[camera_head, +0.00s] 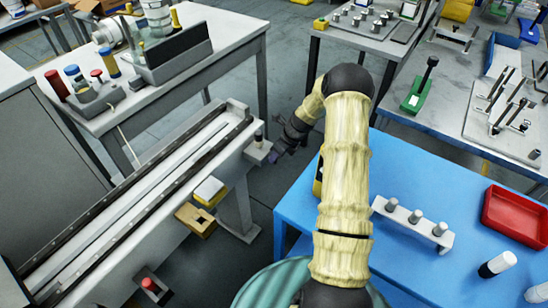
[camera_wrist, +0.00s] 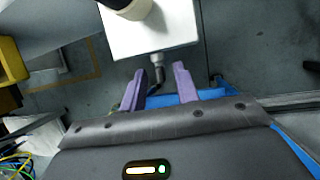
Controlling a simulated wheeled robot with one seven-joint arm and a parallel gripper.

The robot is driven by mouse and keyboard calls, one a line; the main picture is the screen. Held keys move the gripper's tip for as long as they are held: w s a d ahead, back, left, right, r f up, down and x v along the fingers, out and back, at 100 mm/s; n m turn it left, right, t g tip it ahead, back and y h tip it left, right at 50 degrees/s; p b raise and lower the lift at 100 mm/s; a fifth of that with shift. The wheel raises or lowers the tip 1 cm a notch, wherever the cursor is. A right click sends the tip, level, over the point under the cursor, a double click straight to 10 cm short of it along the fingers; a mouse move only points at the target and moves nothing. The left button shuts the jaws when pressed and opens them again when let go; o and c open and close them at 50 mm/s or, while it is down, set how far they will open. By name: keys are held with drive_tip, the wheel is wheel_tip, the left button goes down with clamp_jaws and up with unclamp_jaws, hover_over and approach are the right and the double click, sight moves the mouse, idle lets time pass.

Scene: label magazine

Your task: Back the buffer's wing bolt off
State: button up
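My gripper (camera_wrist: 164,76) is open, with one purple finger on each side of the bolt's end. The bolt looks nearer the left finger; I cannot tell whether they touch. In the head view my gripper (camera_head: 275,155) is beside the block, its fingertips small and partly dark.
A blue table (camera_head: 400,270) with a peg rack (camera_head: 412,224) and red tray (camera_head: 515,221) stands right. Floor shows between.

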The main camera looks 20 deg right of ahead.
drive_tip(key=shift+w+a+f, duration=0.2)
drive_tip(key=shift+f, duration=0.45)
clamp_jaws()
drive_tip(key=shift+a, duration=0.1)
drive_tip(key=shift+s+a+t+h, duration=0.1)
drive_tip(key=shift+a+t+h, duration=0.05)
drive_tip(key=shift+t+h, duration=0.5)
drive_tip(key=shift+n+h+b, duration=0.3)
drive_tip(key=shift+h+b, duration=0.1)
drive_tip(key=shift+h, duration=0.15)
